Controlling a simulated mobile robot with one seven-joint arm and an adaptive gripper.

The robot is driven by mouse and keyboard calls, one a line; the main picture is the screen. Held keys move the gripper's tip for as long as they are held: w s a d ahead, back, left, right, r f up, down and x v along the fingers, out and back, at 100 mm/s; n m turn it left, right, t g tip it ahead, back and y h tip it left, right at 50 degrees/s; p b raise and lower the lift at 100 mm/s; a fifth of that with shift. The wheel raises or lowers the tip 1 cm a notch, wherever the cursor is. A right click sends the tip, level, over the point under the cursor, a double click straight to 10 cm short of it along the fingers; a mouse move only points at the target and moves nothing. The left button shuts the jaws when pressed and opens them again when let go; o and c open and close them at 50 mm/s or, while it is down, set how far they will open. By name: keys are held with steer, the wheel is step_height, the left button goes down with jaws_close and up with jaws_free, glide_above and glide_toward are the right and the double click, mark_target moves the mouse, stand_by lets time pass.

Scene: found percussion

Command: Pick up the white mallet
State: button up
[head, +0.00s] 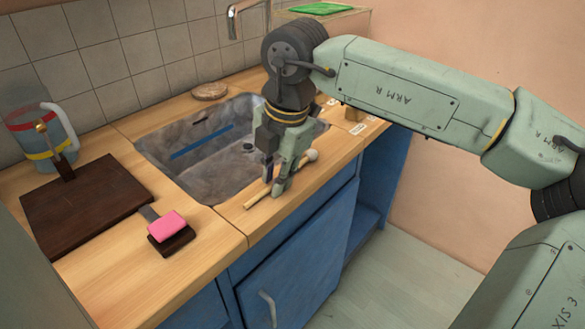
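The white mallet has a pale wooden handle (256,199) and a round white head (312,155). It lies along the wooden counter strip in front of the sink, with its head to the upper right. My gripper (274,185) points down over the middle of the mallet, with its fingertips at the handle. The fingers hide part of the handle. I cannot tell whether they touch or grip it.
A sink (190,174) lies just behind the mallet. A faucet (234,20) stands behind.

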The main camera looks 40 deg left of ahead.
steer(key=shift+c, duration=0.4)
jaws_close()
